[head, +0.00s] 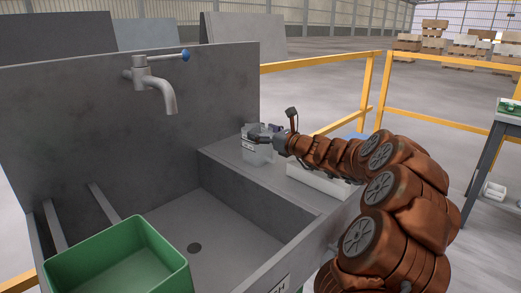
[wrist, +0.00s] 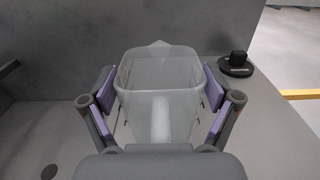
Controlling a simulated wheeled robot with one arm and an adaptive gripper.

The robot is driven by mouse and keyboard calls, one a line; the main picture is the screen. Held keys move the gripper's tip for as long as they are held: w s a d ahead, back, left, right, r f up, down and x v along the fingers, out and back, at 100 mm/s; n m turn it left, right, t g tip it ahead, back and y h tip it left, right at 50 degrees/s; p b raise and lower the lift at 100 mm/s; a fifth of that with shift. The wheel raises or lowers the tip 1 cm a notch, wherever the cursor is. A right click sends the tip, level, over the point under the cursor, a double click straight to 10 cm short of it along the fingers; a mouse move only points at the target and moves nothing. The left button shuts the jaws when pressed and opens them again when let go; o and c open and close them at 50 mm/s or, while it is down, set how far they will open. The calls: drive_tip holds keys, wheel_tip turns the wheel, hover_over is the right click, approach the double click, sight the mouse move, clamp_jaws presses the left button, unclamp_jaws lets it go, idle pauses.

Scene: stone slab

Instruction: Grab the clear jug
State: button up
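The clear jug (wrist: 158,75) is between the two fingers of my gripper (wrist: 160,85) in the wrist view. It is see-through and grey, with a spout at its far rim. The fingers with purple pads stand one on each side, very close to its walls, and look open, with narrow gaps. In the head view the jug (head: 257,154) stands upright on the grey ledge right of the sink basin. My gripper (head: 270,138) is at its upper part and hides some of it.
The stone sink (head: 200,215) has a high back wall with a tap (head: 155,85). A green crate (head: 118,262) is at the front left. A white tray (head: 318,182) lies on the ledge under my arm. A small black object (wrist: 237,62) stands right of the jug. Yellow railings (head: 430,122) are behind.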

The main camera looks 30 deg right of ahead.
drive_tip(key=c, duration=0.9)
drive_tip(key=shift+r, duration=0.1)
